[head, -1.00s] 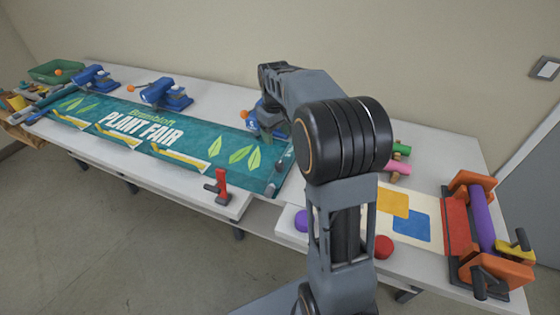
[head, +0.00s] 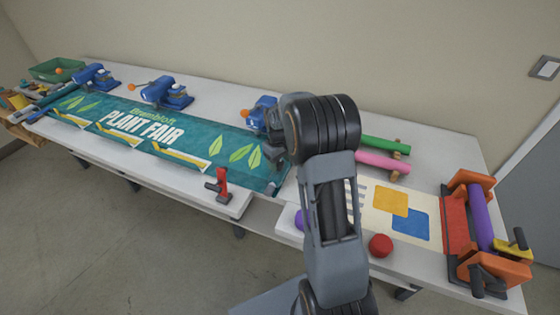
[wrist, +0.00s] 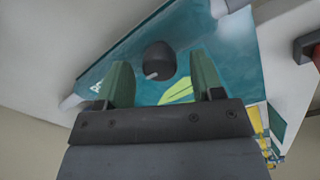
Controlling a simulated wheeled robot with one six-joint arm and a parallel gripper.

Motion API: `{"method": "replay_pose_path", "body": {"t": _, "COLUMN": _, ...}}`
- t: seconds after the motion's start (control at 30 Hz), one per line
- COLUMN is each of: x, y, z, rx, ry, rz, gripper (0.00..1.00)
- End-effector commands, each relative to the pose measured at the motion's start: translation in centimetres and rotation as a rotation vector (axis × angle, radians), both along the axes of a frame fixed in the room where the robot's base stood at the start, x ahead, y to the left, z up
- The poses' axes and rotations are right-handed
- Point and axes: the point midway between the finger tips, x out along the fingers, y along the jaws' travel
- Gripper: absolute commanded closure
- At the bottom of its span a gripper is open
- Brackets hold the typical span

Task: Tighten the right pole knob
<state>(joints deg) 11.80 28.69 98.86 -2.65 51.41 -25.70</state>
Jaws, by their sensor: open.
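The teal banner reading "PLANT FAIR" (head: 140,128) lies along the table, with a dark grey pole at its right end (head: 277,178). In the wrist view, a dark rounded knob (wrist: 158,57) with a small light pin stands over the teal banner (wrist: 225,50). My gripper (wrist: 162,72) is open, its two greenish fingers on either side of the knob in the picture. I cannot tell whether they touch it. In the head view, my gripper (head: 275,153) is above the banner's right end, and my arm hides most of that area.
Blue presses with orange knobs (head: 165,92) stand along the back edge. A red-handled tool (head: 221,184) stands at the front edge. Right of my arm are green and pink rolls (head: 382,163), a red knob (head: 380,245) and an orange laminator with a purple roller (head: 481,216).

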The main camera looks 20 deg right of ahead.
Motion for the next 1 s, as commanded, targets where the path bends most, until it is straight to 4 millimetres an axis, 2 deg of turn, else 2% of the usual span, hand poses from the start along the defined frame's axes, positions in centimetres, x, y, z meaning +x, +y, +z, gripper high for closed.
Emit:
{"method": "replay_pose_path", "body": {"t": 0.4, "x": -0.01, "y": -0.04, "z": -0.55, "rx": 0.000, "ry": 0.000, "rz": 0.000, "gripper": 0.39}}
{"method": "replay_pose_path", "body": {"t": 0.9, "x": 0.00, "y": -0.02, "z": -0.52, "rx": 0.000, "ry": 0.000, "rz": 0.000, "gripper": 0.87}}
{"method": "replay_pose_path", "body": {"t": 1.0, "x": 0.00, "y": -0.02, "z": -0.51, "rx": 0.000, "ry": 0.000, "rz": -0.002, "gripper": 0.88}}
